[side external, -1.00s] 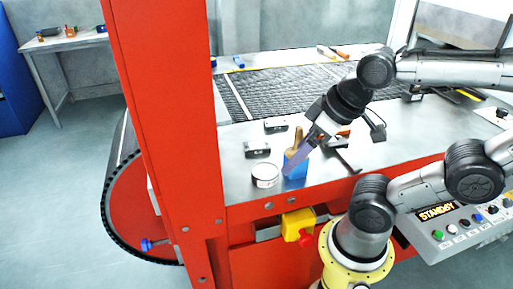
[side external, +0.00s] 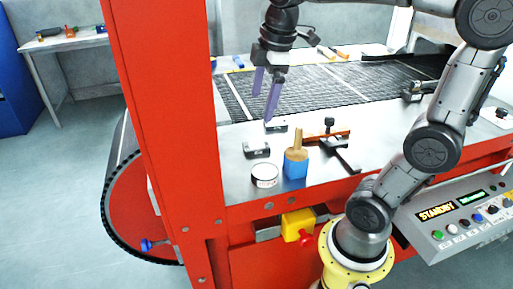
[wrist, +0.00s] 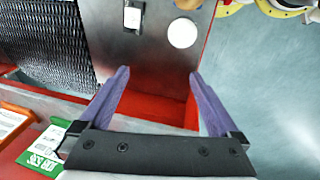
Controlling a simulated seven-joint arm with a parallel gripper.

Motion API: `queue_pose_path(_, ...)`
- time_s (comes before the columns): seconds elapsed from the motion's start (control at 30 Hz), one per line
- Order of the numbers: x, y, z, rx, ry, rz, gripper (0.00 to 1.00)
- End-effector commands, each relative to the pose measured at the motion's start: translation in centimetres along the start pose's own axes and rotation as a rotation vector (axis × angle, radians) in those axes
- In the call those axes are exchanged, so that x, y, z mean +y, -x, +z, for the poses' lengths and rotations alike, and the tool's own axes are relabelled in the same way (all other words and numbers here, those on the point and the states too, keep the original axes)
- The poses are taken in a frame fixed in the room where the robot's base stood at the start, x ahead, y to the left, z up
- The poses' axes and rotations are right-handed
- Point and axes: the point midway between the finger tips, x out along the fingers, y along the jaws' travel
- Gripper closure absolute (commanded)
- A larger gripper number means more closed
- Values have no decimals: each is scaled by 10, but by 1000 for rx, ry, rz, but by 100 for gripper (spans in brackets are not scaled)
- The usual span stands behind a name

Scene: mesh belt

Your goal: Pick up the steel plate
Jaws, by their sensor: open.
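My gripper (side external: 263,105) is open, with two purple fingers pointing down and nothing between them. It hangs above the left end of the work surface, near the mesh belt; the wrist view also shows the spread, empty fingers (wrist: 159,73). No separate steel plate can be told apart for sure. Two small grey metal pieces with dark faces, a nearer one (side external: 256,150) and a farther one (side external: 277,126), lie on the grey metal top (side external: 235,180). A similar piece shows at the top of the wrist view (wrist: 132,16).
A round white-topped tin (side external: 265,175) stands beside a blue block holding a brush-like wooden handle (side external: 296,162). A black clamp-like tool (side external: 342,155) lies to their right. The mesh belt (side external: 320,85) runs behind. A red post (side external: 165,120) rises at left.

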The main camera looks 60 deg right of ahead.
Motion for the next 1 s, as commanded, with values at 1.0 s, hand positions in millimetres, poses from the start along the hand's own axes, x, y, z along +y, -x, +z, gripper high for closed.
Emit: queue_pose_path(1.0, 84, -156, 46, -132, -92, -189, 3)
